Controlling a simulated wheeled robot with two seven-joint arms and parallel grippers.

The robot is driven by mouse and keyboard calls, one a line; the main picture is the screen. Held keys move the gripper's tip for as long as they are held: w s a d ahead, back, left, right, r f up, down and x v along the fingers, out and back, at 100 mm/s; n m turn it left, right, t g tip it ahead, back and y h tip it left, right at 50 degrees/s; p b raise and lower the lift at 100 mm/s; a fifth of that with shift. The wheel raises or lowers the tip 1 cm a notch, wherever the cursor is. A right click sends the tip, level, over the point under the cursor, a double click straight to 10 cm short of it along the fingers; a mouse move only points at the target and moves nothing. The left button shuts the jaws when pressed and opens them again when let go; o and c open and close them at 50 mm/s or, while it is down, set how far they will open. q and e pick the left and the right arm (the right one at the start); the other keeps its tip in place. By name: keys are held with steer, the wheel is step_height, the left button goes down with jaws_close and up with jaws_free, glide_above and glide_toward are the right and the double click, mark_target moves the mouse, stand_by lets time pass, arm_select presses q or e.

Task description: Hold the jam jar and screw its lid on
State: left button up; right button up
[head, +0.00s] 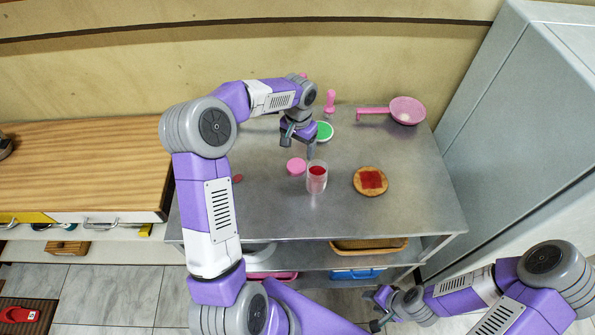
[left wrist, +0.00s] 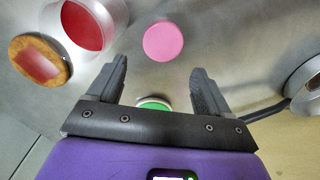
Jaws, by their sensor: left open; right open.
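The jam jar (head: 317,184), clear with red jam inside, stands open and upright near the middle of the metal table. Its round pink lid (head: 296,166) lies flat on the table just left of it and behind it. The left wrist view shows the lid (left wrist: 163,41) beyond my fingertips and the jar (left wrist: 95,25) at upper left. My left gripper (head: 301,148) is open and empty above the table, behind the lid and apart from both. My right gripper (head: 372,309) is open and empty, low in front of the table, far from the jar.
Bread with red jam (head: 370,181) lies right of the jar. A green round item (head: 323,131) lies close by my left gripper. A pink pan (head: 407,111) and a pink upright item (head: 330,101) stand at the back. The table's (head: 425,205) right side is clear.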

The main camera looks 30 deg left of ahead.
mark_target(297, 165)
arm_select(q)
steer(key=shift+f, duration=0.3)
steer(key=shift+f+b, duration=0.35)
steer(key=shift+f, duration=0.85)
steer(key=f, duration=0.1)
steer(key=f+b, duration=0.1)
steer(key=f, duration=0.3)
steer(key=shift+s+a+f, duration=0.15)
steer(key=shift+s+a, duration=0.05)
steer(key=shift+s, duration=0.05)
